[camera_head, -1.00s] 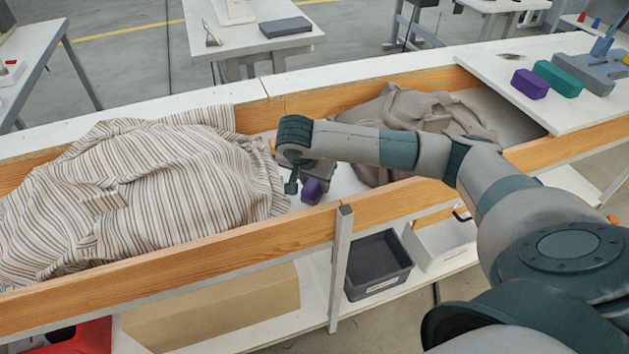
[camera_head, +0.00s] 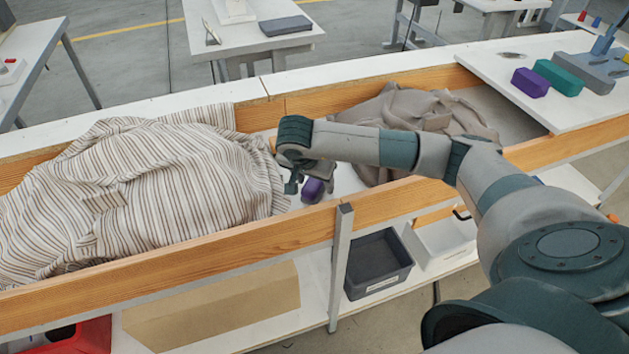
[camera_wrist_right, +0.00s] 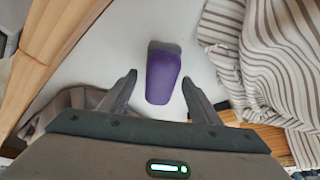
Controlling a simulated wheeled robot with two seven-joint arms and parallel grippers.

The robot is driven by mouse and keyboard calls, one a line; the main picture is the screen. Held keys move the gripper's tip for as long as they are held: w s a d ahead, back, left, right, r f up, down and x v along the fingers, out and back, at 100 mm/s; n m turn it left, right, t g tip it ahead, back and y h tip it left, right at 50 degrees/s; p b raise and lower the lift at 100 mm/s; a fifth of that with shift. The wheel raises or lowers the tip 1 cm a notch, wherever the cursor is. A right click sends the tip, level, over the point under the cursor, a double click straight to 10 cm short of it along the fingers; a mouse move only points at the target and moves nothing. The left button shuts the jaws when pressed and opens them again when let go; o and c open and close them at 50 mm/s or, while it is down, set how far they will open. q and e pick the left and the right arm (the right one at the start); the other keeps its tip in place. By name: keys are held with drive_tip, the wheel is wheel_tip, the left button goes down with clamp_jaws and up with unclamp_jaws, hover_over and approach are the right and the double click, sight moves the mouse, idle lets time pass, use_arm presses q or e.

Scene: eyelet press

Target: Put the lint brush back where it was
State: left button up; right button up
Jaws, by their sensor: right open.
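A purple rounded block with a grey end, which I take to be the lint brush (camera_head: 313,190), lies on the white floor of the wooden-sided trough, between the striped cloth and the taupe cloth. The right wrist view shows it upright in the picture (camera_wrist_right: 163,78). My right gripper (camera_head: 305,187) is over it, open and empty. In the right wrist view its fingers stand on either side of the purple block (camera_wrist_right: 160,82), with gaps to both. Whether they are level with it I cannot tell. My left gripper is not in view.
Striped cloth (camera_head: 140,180) is heaped on the left, taupe cloth (camera_head: 425,108) on the right. The trough's front wooden rail (camera_head: 200,250) is close to my gripper. A purple block (camera_head: 530,82) and a green block (camera_head: 557,77) sit on the right-hand white board (camera_head: 500,72). A dark bin (camera_head: 378,265) stands below.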

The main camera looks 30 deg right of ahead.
sight(314, 180)
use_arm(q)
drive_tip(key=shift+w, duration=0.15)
use_arm(e)
drive_tip(key=shift+r, duration=0.15)
drive_tip(key=v, duration=0.3)
drive_tip(key=shift+a+r, duration=0.15)
drive_tip(key=shift+r, duration=0.1)
drive_tip(key=v, duration=0.6)
drive_tip(key=shift+r+b, duration=0.25)
drive_tip(key=shift+b, duration=0.15)
drive_tip(key=shift+s+a+r, duration=0.1)
drive_tip(key=shift+s+r, duration=0.05)
drive_tip(key=shift+r, duration=0.2)
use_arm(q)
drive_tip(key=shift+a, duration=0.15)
use_arm(e)
drive_tip(key=shift+s+a+r, duration=0.2)
drive_tip(key=shift+r, duration=0.3)
